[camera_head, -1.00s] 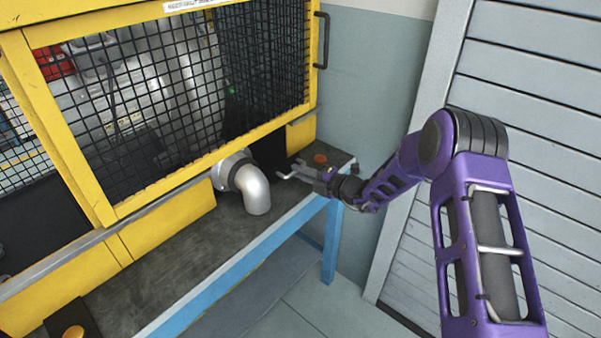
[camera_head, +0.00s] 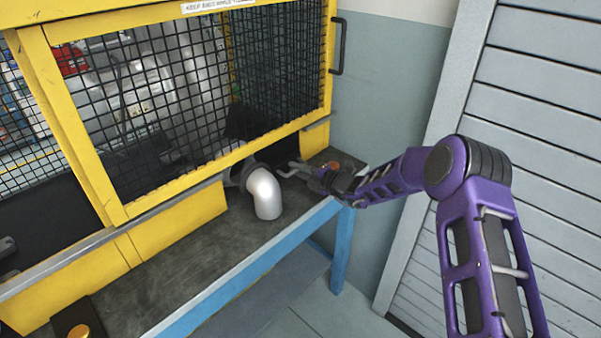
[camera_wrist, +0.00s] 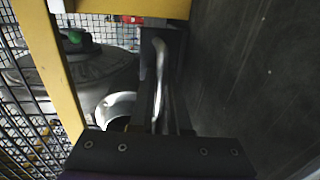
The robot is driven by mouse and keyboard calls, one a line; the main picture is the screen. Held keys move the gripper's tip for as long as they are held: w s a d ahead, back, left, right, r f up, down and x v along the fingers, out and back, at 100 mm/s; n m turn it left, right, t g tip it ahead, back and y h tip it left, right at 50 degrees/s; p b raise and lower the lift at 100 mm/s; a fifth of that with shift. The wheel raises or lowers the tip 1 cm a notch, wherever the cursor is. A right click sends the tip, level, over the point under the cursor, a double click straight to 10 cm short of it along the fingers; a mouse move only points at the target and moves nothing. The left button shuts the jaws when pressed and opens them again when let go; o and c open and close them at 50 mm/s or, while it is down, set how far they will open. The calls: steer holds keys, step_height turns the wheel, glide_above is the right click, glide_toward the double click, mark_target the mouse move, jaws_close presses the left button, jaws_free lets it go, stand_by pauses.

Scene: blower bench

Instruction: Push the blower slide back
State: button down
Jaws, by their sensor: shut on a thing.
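The blower's silver elbow pipe (camera_head: 265,193) sticks out under the yellow mesh guard onto the dark bench top, and its pale round end seems to show in the wrist view (camera_wrist: 115,107). My gripper (camera_head: 294,171) is just right of the elbow, low over the bench and close to the guard opening. In the wrist view a thin bent metal bar (camera_wrist: 160,75), apparently the slide's handle, runs out from a dark block ahead of my gripper (camera_wrist: 158,118). My gripper is shut on this bar. The contact itself is partly hidden, and the slide's body is mostly out of sight.
The yellow guard frame (camera_head: 180,193) overhangs the bench close by. A red-orange knob (camera_head: 333,165) is beside my gripper at the bench's right end. A grey slatted shutter (camera_head: 540,110) stands right.

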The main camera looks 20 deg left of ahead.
steer(key=c, duration=0.9)
jaws_free()
steer(key=shift+s+a+r, duration=0.15)
steer(key=shift+s+r, duration=0.1)
steer(key=shift+r, duration=0.15)
steer(key=shift+f, duration=0.1)
steer(key=shift+w+f, duration=0.1)
steer(key=shift+d, duration=0.55)
steer(key=p+v, duration=0.2)
steer(key=v, duration=1.4)
steer(key=shift+s+d, duration=0.25)
steer(key=shift+s, duration=0.05)
